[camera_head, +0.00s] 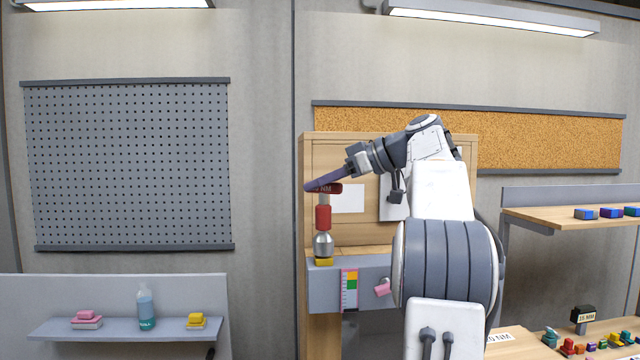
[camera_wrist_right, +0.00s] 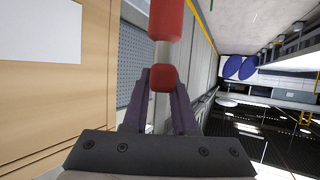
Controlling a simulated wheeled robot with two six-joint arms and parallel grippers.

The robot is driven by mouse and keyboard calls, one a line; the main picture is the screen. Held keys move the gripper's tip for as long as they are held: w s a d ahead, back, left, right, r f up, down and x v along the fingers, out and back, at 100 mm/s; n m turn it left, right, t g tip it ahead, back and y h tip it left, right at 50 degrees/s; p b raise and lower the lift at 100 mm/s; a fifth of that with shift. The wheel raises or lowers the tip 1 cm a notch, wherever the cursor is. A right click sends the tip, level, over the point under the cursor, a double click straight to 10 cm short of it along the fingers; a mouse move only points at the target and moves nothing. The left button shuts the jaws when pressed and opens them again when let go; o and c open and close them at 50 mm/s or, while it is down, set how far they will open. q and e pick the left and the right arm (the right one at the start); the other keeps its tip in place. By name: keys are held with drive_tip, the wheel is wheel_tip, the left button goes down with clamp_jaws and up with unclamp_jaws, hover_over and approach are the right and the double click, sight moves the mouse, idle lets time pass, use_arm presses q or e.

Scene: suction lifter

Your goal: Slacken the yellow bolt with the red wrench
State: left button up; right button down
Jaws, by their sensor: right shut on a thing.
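My right gripper (camera_head: 322,187) reaches in from the right and is shut on the wrench's top part. In the right wrist view, the fingers (camera_wrist_right: 161,95) lie on both sides of a red end piece of the wrench (camera_wrist_right: 163,78). My left gripper is out of view.
The grey block (camera_head: 320,288) has a coloured scale strip (camera_head: 349,290) and a pink knob (camera_head: 382,288) on its front. A wooden panel (camera_head: 350,155) stands behind. A shelf with soaps and a bottle (camera_head: 146,308) is at left. Small coloured parts (camera_head: 590,346) lie at lower right.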

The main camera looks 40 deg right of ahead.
drive_tip(key=shift+n+y, duration=0.3)
idle(0.4)
drive_tip(key=m+h+b, duration=0.1)
drive_tip(key=m+t+h+b, duration=0.1)
drive_tip(key=b, duration=0.1)
drive_tip(key=m+h+b, duration=0.1)
drive_tip(key=b, duration=0.1)
drive_tip(key=shift+f+h, duration=0.25)
drive_tip(key=shift+h, duration=0.05)
drive_tip(key=shift+r+m+t+h+p, duration=0.3)
drive_tip(key=shift+r+m+p, duration=0.1)
drive_tip(key=shift+m, duration=0.1)
drive_tip(key=shift+d+f+m+h, duration=0.1)
drive_tip(key=shift+m+h, duration=0.4)
drive_tip(key=shift+h, duration=0.1)
drive_tip(key=shift+d, duration=0.1)
